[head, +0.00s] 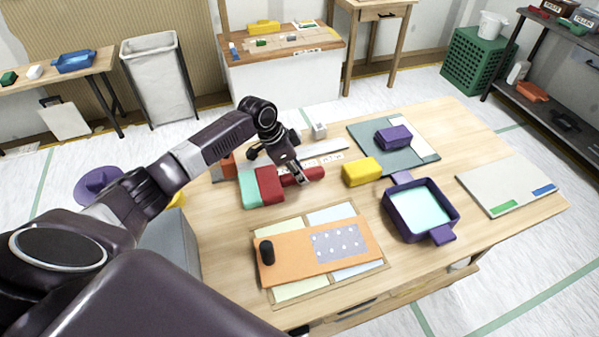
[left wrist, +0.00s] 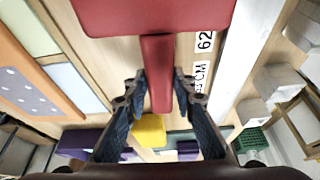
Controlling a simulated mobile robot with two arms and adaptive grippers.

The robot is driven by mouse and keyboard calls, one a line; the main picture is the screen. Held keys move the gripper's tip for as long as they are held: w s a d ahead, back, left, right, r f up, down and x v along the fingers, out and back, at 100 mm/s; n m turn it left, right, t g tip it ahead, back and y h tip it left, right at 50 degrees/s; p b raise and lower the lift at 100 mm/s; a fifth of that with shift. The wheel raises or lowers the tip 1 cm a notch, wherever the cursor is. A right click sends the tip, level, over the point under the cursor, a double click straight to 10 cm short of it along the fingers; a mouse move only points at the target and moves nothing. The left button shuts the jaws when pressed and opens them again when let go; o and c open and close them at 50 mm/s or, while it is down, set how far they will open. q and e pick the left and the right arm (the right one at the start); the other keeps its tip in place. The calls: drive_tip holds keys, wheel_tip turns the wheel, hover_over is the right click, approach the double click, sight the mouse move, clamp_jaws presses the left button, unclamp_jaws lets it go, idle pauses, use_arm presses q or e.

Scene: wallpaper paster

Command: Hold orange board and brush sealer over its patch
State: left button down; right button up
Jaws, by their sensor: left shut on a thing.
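The orange board (head: 290,256) lies on a pale-panelled base on the table, with a black knob (head: 266,252) at its left end. Its grey-lilac dotted patch (head: 340,241) is on the right part; the board also shows at the left of the left wrist view (left wrist: 18,75). A red brush (head: 268,184) with a teal end (head: 248,189) lies behind the board. My left gripper (head: 303,176) is shut on its red handle (left wrist: 158,75). A purple tray (head: 452,212) holds pale cyan sealer (head: 420,205). My right gripper is out of view.
A yellow block (head: 361,172) stands between the brush and the tray. A purple block (head: 393,137) sits on a grey-green mat (head: 370,132) at the back. A pale board (head: 510,185) lies at the right. The table's front right is clear.

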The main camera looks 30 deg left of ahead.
sight(287, 175)
use_arm(q)
drive_tip(key=c, duration=1.6)
unclamp_jaws()
drive_tip(key=shift+f, duration=0.2)
drive_tip(key=shift+f+b, duration=0.25)
drive_tip(key=shift+b, duration=0.3)
drive_tip(key=v, duration=0.4)
drive_tip(key=b+v, duration=0.1)
drive_tip(key=v, duration=0.2)
drive_tip(key=shift+w+a+f, duration=0.1)
drive_tip(key=shift+a, duration=0.3)
drive_tip(key=shift+a+r, duration=0.1)
drive_tip(key=shift+r, duration=0.4)
